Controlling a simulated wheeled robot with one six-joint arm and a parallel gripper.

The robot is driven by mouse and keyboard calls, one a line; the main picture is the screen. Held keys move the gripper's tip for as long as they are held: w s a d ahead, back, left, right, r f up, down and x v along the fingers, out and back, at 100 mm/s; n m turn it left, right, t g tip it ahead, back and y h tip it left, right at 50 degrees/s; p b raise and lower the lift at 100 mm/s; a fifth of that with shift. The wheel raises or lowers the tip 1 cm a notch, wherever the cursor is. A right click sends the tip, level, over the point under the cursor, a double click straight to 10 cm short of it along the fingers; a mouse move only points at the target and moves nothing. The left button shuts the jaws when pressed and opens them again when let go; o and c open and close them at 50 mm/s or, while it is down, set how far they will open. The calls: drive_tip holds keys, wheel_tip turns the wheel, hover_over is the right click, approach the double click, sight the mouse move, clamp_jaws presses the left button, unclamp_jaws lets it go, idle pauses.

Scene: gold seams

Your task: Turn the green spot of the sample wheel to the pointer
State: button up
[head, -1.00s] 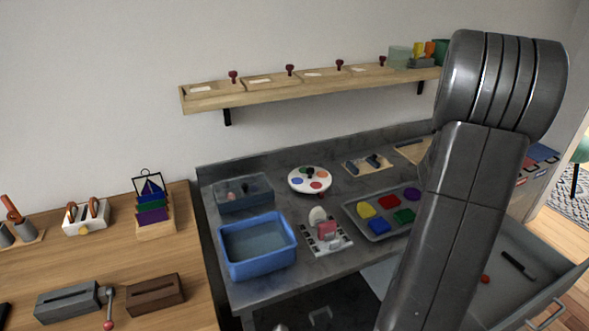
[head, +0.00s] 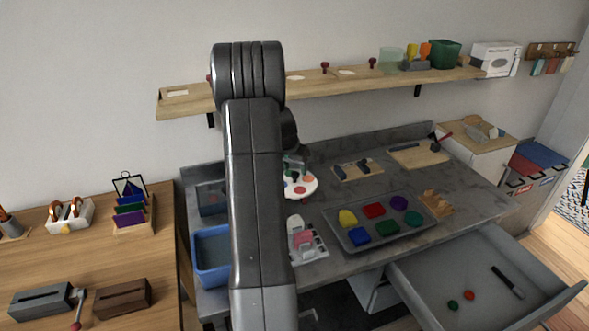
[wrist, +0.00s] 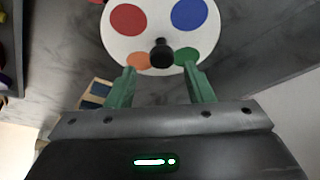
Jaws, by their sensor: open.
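The sample wheel (head: 302,188) is a white disc with coloured spots on the grey worktop, partly hidden by my arm in the head view. In the wrist view the wheel (wrist: 160,25) shows a red spot, a blue spot, an orange spot (wrist: 139,61) and the green spot (wrist: 186,56). A black knob (wrist: 162,50) stands up from it between the orange and green spots. My gripper (wrist: 159,70) is open, its two green fingers on either side of the knob's line, with nothing held. I cannot make out the pointer.
A blue tub (head: 211,270) stands left of my arm. A tray of coloured pieces (head: 340,233) and a small stand with a pink block (head: 304,240) lie at the front. A drawer (head: 430,290) is open at the right. A shelf (head: 450,79) runs above.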

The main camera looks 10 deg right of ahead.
sight(295, 179)
drive_tip(key=shift+w+a+f, duration=0.1)
drive_tip(key=shift+w+f, duration=0.05)
drive_tip(key=shift+f, duration=0.55)
drive_tip(key=shift+w+f, duration=0.15)
drive_tip(key=shift+f, duration=0.35)
clamp_jaws()
drive_tip(key=shift+d, duration=0.2)
